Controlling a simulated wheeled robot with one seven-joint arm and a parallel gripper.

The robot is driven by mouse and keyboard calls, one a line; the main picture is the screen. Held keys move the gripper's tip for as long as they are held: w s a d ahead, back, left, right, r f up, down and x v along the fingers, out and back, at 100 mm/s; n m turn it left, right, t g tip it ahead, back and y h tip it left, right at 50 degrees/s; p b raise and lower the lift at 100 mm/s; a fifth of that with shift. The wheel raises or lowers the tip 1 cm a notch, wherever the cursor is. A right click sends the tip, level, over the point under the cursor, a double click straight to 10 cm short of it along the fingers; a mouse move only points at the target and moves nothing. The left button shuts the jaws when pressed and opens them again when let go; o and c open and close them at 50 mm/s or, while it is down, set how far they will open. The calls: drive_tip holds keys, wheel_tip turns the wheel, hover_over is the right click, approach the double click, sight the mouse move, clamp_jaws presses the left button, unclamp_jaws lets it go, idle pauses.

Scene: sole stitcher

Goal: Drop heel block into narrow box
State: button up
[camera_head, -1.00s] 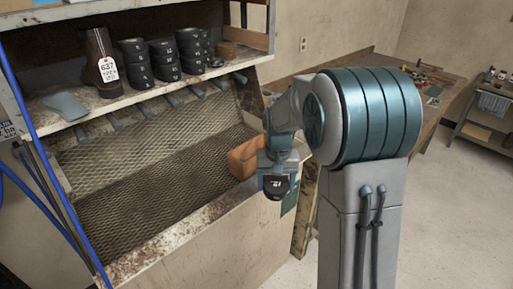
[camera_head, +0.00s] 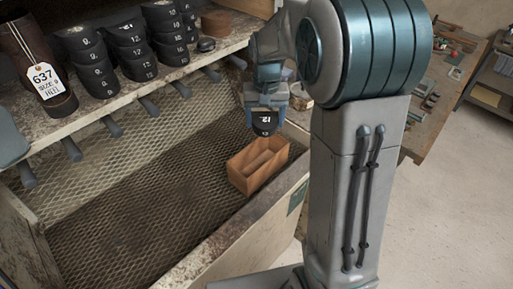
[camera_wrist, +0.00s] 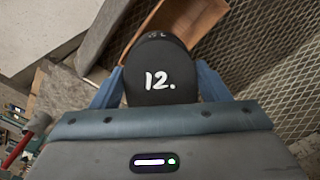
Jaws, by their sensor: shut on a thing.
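A black heel block (camera_head: 265,121) marked "12." is held in my gripper (camera_head: 268,97), which is shut on it. In the wrist view the heel block (camera_wrist: 158,75) sits between the two blue fingers.
Stacks of black numbered heel blocks (camera_head: 137,50) stand on the shelf above the trough, beside a brown boot shaft with a "637" tag (camera_head: 45,80). Dark pegs (camera_head: 111,125) jut out below the shelf. The mesh floor (camera_head: 130,215) left of the box is clear.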

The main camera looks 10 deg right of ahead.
drive_tip(key=shift+s+f+b, duration=0.3)
wheel_tip(320, 180, down, 5)
drive_tip(key=b, duration=0.3)
drive_tip(key=shift+w+f+b, duration=0.1)
drive_tip(key=shift+f+b, duration=0.05)
drive_tip(key=shift+b, duration=0.2)
drive_tip(key=o, duration=1.1)
drive_tip(key=shift+o, duration=0.2)
wheel_tip(320, 180, up, 14)
drive_tip(key=shift+b, duration=0.6)
